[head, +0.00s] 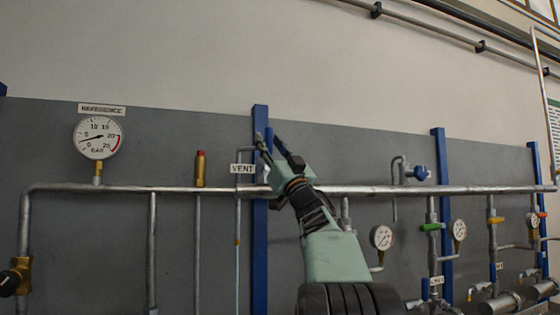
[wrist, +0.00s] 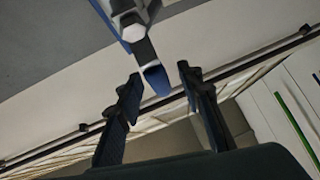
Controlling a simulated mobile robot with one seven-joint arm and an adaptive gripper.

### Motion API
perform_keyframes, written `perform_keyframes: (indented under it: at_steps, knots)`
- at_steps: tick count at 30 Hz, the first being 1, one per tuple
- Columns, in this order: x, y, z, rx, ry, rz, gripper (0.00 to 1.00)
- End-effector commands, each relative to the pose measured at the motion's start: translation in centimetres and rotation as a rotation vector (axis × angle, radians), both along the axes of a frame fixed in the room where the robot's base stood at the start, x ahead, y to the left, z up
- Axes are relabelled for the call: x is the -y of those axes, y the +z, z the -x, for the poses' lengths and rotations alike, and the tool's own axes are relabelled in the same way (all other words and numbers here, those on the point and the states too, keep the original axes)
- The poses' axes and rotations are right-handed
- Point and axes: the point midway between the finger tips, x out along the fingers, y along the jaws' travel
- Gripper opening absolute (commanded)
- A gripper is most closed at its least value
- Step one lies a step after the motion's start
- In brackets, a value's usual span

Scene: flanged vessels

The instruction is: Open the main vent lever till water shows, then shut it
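The vent lever is a blue handle (wrist: 157,80) on a pale valve body with a hex nut (wrist: 132,26) in the wrist view. In the head view the blue lever (head: 269,136) stands upright beside the blue post, right of the VENT label (head: 242,169), partly hidden by my gripper. My gripper (head: 271,142) is open, its fingers apart in the wrist view (wrist: 158,83). The lever's tip lies between the fingertips in that picture, with gaps at both sides; contact does not show. A thin vent tube (head: 238,210) runs down; below its brass fitting a pale line continues, water or tube I cannot tell.
A long horizontal pipe (head: 120,188) runs behind my arm. A reference gauge (head: 98,138) and a brass relief valve (head: 200,169) are at left. Blue posts (head: 260,230) stand against the grey panel. More valves and gauges (head: 382,238) crowd the right.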

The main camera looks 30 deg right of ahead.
Motion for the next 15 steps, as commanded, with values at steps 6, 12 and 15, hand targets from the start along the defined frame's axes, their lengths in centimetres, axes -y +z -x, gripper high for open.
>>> perform_keyframes:
  at_steps: [6, 12, 15]
  knots:
    - [0.0, -1.9, 2.0, -0.001, -0.002, -0.002, 0.34]
    - [-0.1, -3.9, 4.0, -0.001, -0.001, -0.001, 0.34]
    - [-0.1, -5.0, 5.1, 0.0, -0.001, -0.001, 0.34]
